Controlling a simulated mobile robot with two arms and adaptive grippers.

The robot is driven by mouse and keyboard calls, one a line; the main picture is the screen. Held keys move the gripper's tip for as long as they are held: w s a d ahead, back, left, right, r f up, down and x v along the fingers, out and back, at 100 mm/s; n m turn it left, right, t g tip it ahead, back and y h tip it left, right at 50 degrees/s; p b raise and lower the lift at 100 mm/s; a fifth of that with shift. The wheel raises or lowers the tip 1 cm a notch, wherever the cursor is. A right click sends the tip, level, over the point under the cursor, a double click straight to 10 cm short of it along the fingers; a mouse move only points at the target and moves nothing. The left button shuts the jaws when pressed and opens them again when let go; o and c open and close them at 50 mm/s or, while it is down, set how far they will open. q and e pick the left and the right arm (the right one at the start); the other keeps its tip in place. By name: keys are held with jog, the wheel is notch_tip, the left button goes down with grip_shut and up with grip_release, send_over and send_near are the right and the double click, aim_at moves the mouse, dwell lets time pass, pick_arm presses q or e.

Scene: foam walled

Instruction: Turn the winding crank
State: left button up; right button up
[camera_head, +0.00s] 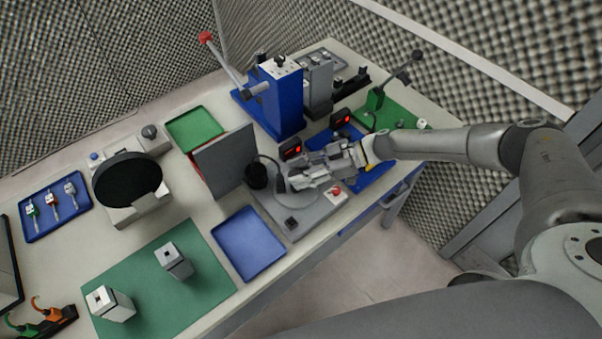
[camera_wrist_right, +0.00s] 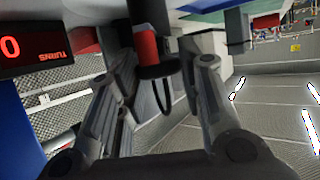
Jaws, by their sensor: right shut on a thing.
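The winding station is a grey base plate (camera_head: 292,228) on the table, with a black spool (camera_head: 257,174) and a dark upright part beside my right gripper (camera_head: 296,182). In the right wrist view, the crank handle (camera_wrist_right: 147,46), red and black with a dark disc below it, stands between the two fingers of the right gripper (camera_wrist_right: 160,80). The gripper is shut on this handle. The gripper hides most of the crank in the head view. A black counter (camera_head: 291,149) with red digits stands behind; in the wrist view it (camera_wrist_right: 35,45) reads 0 and TURNS, upside down. My left gripper is out of view.
A blue tray (camera_head: 249,244) lies left of the station, and a grey upright panel (camera_head: 224,160) stands behind it. A blue press (camera_head: 282,98) with a red-knobbed lever is at the back. A red button (camera_head: 337,191) sits near the gripper.

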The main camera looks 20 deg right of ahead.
jog(key=shift+w+r+n+g, duration=0.1)
jog(key=shift+n+g, duration=0.2)
dwell(0.4)
jog(key=o, duration=1)
jog(key=shift+a, duration=0.1)
jog(key=shift+c, duration=0.2)
jog(key=v, duration=1.2)
jog(key=shift+o, duration=0.3)
